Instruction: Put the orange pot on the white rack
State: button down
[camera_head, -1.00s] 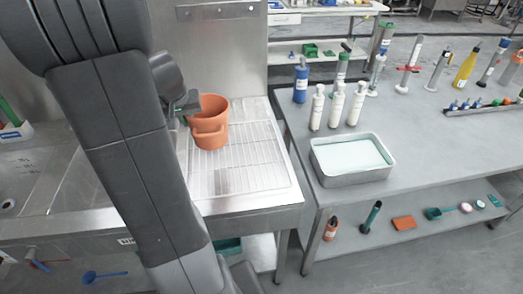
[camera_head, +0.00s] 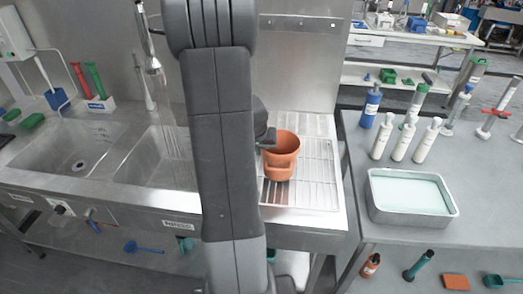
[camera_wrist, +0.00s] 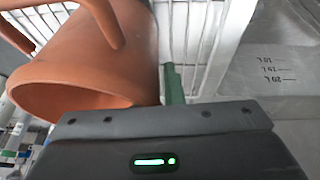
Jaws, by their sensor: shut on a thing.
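The orange pot (camera_head: 283,158) has a wide round mouth and side handles. It appears upright over the left part of the white rack (camera_head: 315,185), a wire grid on the steel drainboard. I cannot tell whether its base touches the wires. My gripper (camera_head: 267,141) is at the pot's upper left side, shut on it, and partly hidden by my arm. In the wrist view the pot (camera_wrist: 95,60) fills the left side, with its rim near the camera. A green fingertip (camera_wrist: 173,84) shows beside it, and the rack's white wires (camera_wrist: 200,35) lie behind.
Steel sink basins (camera_head: 75,150) lie left of the rack, with a faucet (camera_head: 152,65) above. A grey table to the right holds a metal tray (camera_head: 410,197), white bottles (camera_head: 403,140) and a blue bottle (camera_head: 371,106). The rack's right part is clear.

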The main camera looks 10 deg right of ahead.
jog(key=shift+f, duration=0.15)
jog(key=c, duration=1.5)
grip_release()
jog(key=shift+c, duration=0.2)
jog(key=shift+r, duration=0.3)
jog(key=v, duration=1.1)
jog(key=shift+s+r, duration=0.3)
jog(key=shift+r, duration=0.05)
